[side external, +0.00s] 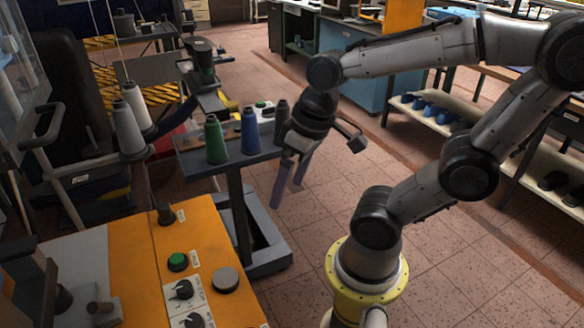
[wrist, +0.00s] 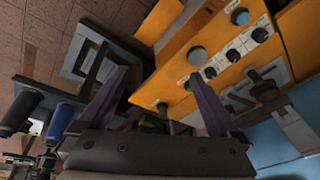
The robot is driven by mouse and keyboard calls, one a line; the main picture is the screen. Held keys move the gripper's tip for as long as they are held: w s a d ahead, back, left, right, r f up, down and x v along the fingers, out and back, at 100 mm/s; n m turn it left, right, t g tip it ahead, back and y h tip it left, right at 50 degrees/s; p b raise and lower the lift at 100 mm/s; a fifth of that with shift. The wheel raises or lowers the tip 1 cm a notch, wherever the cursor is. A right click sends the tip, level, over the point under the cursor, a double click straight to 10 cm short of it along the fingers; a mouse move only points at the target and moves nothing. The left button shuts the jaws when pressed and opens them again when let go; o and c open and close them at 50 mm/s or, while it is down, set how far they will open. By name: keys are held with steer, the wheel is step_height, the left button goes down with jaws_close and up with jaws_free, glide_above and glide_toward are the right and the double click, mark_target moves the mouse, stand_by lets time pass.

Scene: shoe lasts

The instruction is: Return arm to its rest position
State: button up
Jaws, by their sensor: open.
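My gripper (side external: 291,184) hangs in the air just right of the small thread stand in the side view, its two fingers pointing down and apart with nothing between them. In the wrist view my gripper (wrist: 160,98) shows its two purple-grey fingers spread wide and empty. My arm is bent, reaching from its yellow base up and over to the left. No shoe last can be made out with certainty; small blue shapes (side external: 433,111) sit on a shelf at the right.
A stand (side external: 230,163) carries a green spool (side external: 215,140) and a blue spool (side external: 250,132) close to my gripper. An orange control panel (side external: 150,262) with a green button (side external: 178,261) and knobs is at the lower left. The tiled floor (side external: 330,215) below my gripper is clear.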

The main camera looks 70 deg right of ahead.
steer(key=r+t, duration=0.1)
steer(key=r+n+t, duration=0.1)
steer(key=r+n, duration=0.1)
steer(key=shift+s+r+t+h, duration=0.25)
steer(key=shift+t+h, duration=0.15)
stand_by(1.0)
